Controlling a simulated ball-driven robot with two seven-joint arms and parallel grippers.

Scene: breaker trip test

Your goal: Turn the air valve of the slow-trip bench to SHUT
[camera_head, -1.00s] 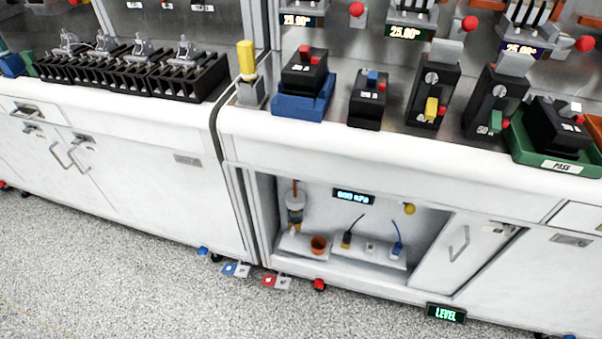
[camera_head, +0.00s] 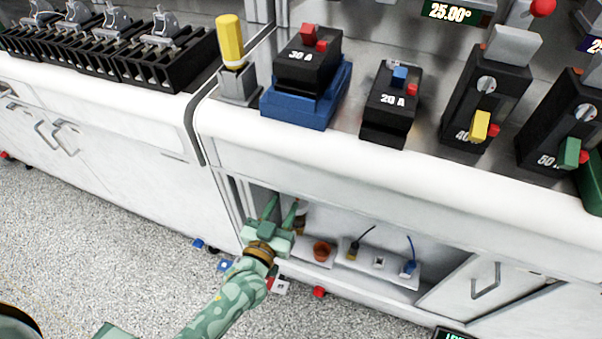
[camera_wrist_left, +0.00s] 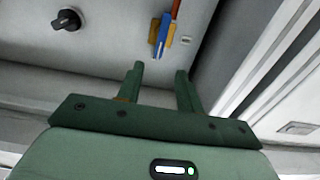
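The air valve appears to be the fitting (camera_wrist_left: 165,33) on an orange pipe in the left wrist view, with yellow parts and a blue lever that lies roughly in line with the pipe. Its markings are not readable. My left gripper (camera_head: 280,208) reaches into the open bay under the bench and largely hides the valve in the head view. In the left wrist view the gripper (camera_wrist_left: 160,78) has its two fingers apart with nothing between them. The valve is beyond the fingertips, toward the right finger, with a gap visible. My right gripper is not in view.
The bay holds an orange cup (camera_head: 322,251) and a white strip with a black plug and a blue plug (camera_head: 409,268). A dark knob (camera_wrist_left: 68,20) is at upper left in the wrist view. The counter edge (camera_head: 400,165) overhangs the bay; breakers stand above.

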